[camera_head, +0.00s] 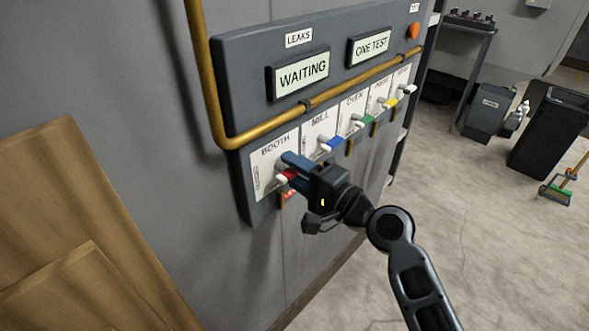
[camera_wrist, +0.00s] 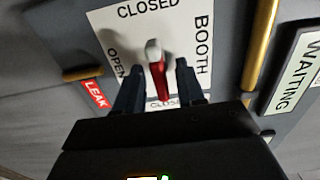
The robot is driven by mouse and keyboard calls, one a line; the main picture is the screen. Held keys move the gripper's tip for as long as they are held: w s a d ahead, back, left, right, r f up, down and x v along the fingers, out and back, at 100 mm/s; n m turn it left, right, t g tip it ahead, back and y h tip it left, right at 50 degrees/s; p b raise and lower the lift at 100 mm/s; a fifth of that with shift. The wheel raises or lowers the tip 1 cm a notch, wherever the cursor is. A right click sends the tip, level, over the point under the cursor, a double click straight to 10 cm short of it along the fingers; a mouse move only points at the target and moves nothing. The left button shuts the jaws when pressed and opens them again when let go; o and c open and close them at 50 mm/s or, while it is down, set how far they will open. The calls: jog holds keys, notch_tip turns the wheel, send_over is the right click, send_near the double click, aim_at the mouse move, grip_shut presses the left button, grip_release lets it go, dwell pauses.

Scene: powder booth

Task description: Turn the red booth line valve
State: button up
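The red booth line valve handle (camera_head: 288,175) has a pale tip and sits on the white BOOTH plate (camera_head: 265,166), at the left end of the dark wall panel. In the wrist view the red handle (camera_wrist: 160,84) lies between my fingers, its grey tip towards the upper CLOSED label, with OPEN at the left. My gripper (camera_head: 296,171) is at the handle. In the wrist view my gripper (camera_wrist: 158,88) is open, with a narrow gap showing on each side of the handle. The handle's lower end is partly hidden by my gripper body.
Blue (camera_head: 332,144), green (camera_head: 364,120) and yellow (camera_head: 389,103) valve handles follow to the right, with a white one (camera_head: 407,89) beyond. A brass pipe (camera_head: 270,131) runs above the plates. A red LEAK tag (camera_wrist: 95,94) is beside the plate. Wooden boards (camera_head: 80,220) stand at left.

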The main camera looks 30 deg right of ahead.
jog(key=b+v, duration=0.2)
jog(key=v, duration=0.6)
dwell(0.6)
jog(key=s+f+n+g+h, duration=0.1)
jog(key=s+f+n+h, duration=0.15)
jog(key=s+f, duration=0.4)
jog(key=s+f+n+g+h, duration=0.1)
jog(key=s+f+n+h, duration=0.15)
jog(key=s, duration=0.75)
jog(key=s+a+r+n, duration=0.1)
jog(key=s+r+n, duration=0.2)
jog(key=s, duration=0.5)
jog(key=s+a+r+n, duration=0.2)
jog(key=s+n, duration=0.4)
jog(key=s, duration=0.3)
jog(key=shift+a+r+n+h, duration=0.25)
jog(key=shift+r+n+h, duration=0.05)
jog(key=shift+r, duration=0.15)
